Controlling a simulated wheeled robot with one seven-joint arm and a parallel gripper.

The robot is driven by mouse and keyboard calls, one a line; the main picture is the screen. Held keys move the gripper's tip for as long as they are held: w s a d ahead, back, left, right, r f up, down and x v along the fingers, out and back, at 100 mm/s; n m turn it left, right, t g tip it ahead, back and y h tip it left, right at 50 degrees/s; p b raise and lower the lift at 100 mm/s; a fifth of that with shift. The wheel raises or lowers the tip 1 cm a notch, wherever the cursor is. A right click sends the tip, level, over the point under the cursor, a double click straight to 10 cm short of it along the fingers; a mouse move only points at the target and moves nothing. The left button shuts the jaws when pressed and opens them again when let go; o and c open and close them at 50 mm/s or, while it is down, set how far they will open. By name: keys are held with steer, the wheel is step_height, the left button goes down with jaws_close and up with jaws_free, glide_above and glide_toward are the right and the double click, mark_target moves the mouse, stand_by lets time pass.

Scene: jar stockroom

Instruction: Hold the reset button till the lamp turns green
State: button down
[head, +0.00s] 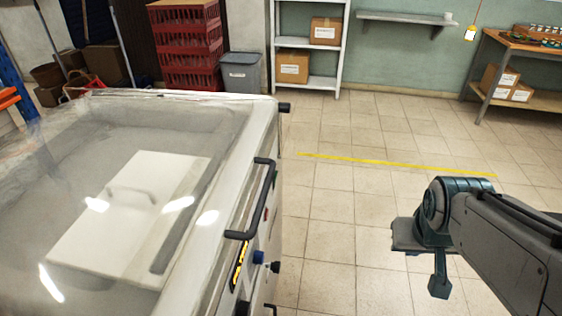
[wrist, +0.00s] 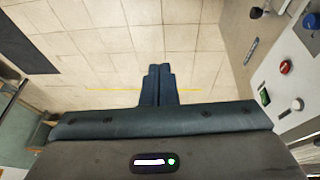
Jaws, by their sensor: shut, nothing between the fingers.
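A machine (head: 262,130) with a clear lid fills the left of the head view. Its control side faces right and is seen at a steep angle, with a blue knob (head: 258,257) and a small red part (head: 266,213). In the wrist view, its panel at the right edge carries a red button (wrist: 285,67), a small dark window with green in it (wrist: 264,96) and a grey round knob (wrist: 297,104). I cannot tell which part is the reset button or the lamp. My gripper (head: 438,288) is shut and empty, apart from the panel, over the floor; its fingers (wrist: 157,70) touch each other.
A black handle (head: 250,215) sticks out from the machine's side. The tiled floor right of it is clear, with a yellow line (head: 390,162). A white shelf (head: 308,80), grey bin (head: 240,75), red crates (head: 188,50) and a wooden table (head: 525,45) stand behind.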

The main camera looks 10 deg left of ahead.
steer(key=w+a+f+n+t+y+b, duration=0.1)
steer(key=w+a+f+n+t, duration=0.25)
steer(key=w, duration=0.55)
steer(key=w+a+f+n+t+y+b, duration=0.1)
steer(key=w+a+f+n+t, duration=0.2)
steer(key=w, duration=0.5)
steer(key=w+a+f+n+g+y+b, duration=0.1)
steer(key=w+a+f+n+y, duration=0.1)
steer(key=a+n+y, duration=0.6)
steer(key=a+y, duration=0.2)
steer(key=a, duration=0.4)
steer(key=shift+w+a, duration=0.2)
steer(key=shift+w, duration=0.1)
steer(key=shift+f, duration=0.15)
steer(key=a+b, duration=0.3)
steer(key=a, duration=0.5)
steer(key=shift+s+a, duration=0.25)
steer(key=shift+a, duration=0.1)
steer(key=shift+a+b, duration=0.1)
steer(key=shift+b, duration=0.2)
